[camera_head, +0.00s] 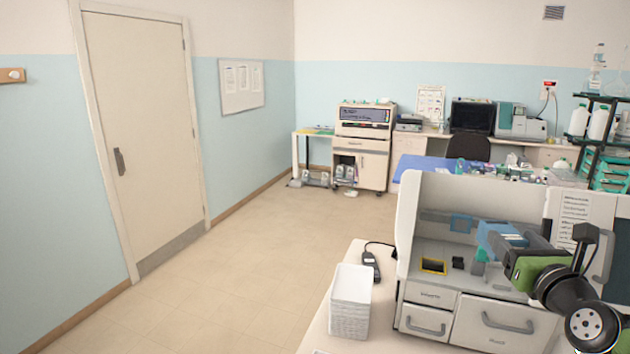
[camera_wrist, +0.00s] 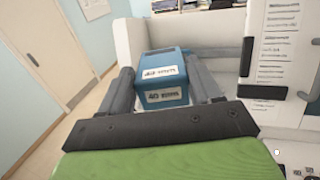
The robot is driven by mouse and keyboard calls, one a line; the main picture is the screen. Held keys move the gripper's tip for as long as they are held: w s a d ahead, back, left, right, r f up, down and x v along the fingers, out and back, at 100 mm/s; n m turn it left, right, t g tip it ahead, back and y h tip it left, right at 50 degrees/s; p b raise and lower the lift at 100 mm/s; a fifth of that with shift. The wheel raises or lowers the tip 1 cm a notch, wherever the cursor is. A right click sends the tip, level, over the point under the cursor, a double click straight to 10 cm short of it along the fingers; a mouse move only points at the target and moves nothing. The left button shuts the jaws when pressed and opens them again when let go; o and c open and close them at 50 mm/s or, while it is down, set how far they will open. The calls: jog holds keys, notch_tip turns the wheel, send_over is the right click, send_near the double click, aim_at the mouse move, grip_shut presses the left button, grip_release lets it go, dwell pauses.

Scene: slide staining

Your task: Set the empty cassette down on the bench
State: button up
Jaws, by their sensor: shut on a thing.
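The blue cassette (camera_wrist: 163,82) sits between the two grey fingers of my gripper (camera_wrist: 162,72) in the wrist view, with white labels on its top and front. My gripper is shut on it. In the head view the cassette (camera_head: 500,238) is held up in front of the open white machine (camera_head: 408,225), with the gripper (camera_head: 498,244) reaching in from the right. Whether the cassette is empty cannot be seen. The white bench (camera_head: 325,318) shows to the left of the machine.
A white basket (camera_head: 350,300) stands on the bench, with a black handheld device (camera_head: 371,266) behind it. The machine has drawers (camera_head: 490,324) and a yellow-framed slot (camera_head: 433,266). Bare bench is narrow around the basket. A door (camera_head: 140,130) and open floor lie left.

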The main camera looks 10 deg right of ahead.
jog(key=a+f+n+g+y, duration=0.3)
jog(key=a+f+n+y, duration=0.3)
jog(key=a+f+y, duration=0.3)
jog(key=a+f+n+g+y, duration=0.4)
jog(key=a+f+n+y, duration=0.3)
jog(key=a+f, duration=1.1)
notch_tip(320, 180, down, 7)
jog(key=y, duration=0.2)
jog(key=shift+s+a+r+y, duration=0.2)
jog(key=shift+s+a+y, duration=0.1)
jog(key=shift+s, duration=0.1)
